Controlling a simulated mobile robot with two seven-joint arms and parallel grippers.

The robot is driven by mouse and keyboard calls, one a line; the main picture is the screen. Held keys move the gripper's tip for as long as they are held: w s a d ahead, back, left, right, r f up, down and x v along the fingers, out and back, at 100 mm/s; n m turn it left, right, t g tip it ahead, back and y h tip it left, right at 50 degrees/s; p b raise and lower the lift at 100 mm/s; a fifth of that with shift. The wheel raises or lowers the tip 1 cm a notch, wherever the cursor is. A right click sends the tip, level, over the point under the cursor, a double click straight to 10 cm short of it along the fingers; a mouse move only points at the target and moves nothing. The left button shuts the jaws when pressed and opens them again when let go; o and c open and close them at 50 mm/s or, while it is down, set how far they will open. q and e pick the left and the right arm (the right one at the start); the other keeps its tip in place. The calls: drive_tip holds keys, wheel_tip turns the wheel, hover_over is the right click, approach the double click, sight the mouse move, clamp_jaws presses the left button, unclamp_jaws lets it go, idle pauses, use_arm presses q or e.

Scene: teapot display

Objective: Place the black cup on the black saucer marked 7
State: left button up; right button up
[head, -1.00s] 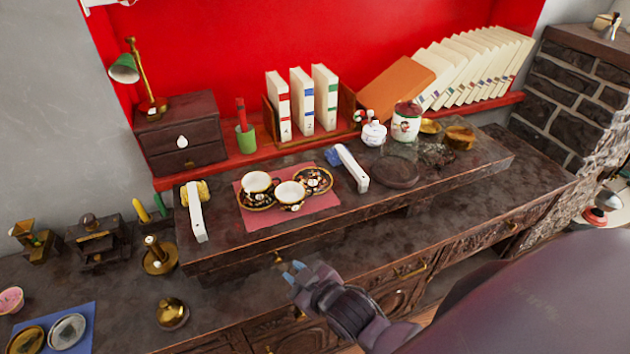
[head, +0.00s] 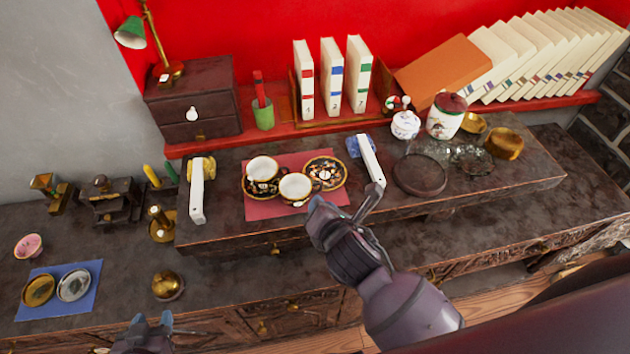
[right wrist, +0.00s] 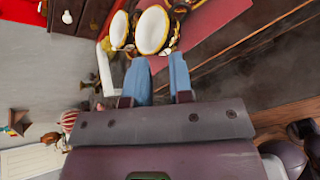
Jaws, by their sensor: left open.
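Two black cups with gold rims and white insides are on a red mat (head: 258,210). The front cup (head: 295,188) stands between two patterned black saucers; the other cup (head: 262,169) sits on the left saucer (head: 248,186). The right saucer (head: 325,173) is empty and bears a small pale mark; I cannot read its number. My right gripper (head: 316,203) is just in front of the front cup, with a gap between its blue fingers (right wrist: 160,75); the front cup (right wrist: 152,32) is beyond them, not held. My left gripper (head: 150,325) is open and empty at the bottom left.
White stands flank the mat, at left (head: 197,192) and right (head: 371,160). A dark round plate (head: 420,174) lies farther right. A gold bell-like pot (head: 168,286) and a blue mat (head: 58,305) are on the lower counter. The counter before the raised shelf is mostly clear.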

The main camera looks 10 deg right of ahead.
sight(321, 186)
drive_tip(key=w+d+f+n, duration=0.1)
drive_tip(key=n, duration=0.1)
drive_tip(key=w+f+n+h, duration=0.1)
drive_tip(key=w+n, duration=0.1)
drive_tip(key=w+d+f+n, duration=0.1)
drive_tip(key=w+n, duration=0.1)
drive_tip(key=n, duration=0.1)
drive_tip(key=shift+w+d+f+g+h, duration=0.15)
drive_tip(key=shift+d+f+g+h, duration=0.05)
drive_tip(key=shift+d+g+h, duration=0.15)
drive_tip(key=shift+b+x, duration=0.4)
drive_tip(key=shift+x, duration=2.1)
drive_tip(key=shift+a, duration=0.2)
drive_tip(key=shift+c, duration=0.5)
clamp_jaws()
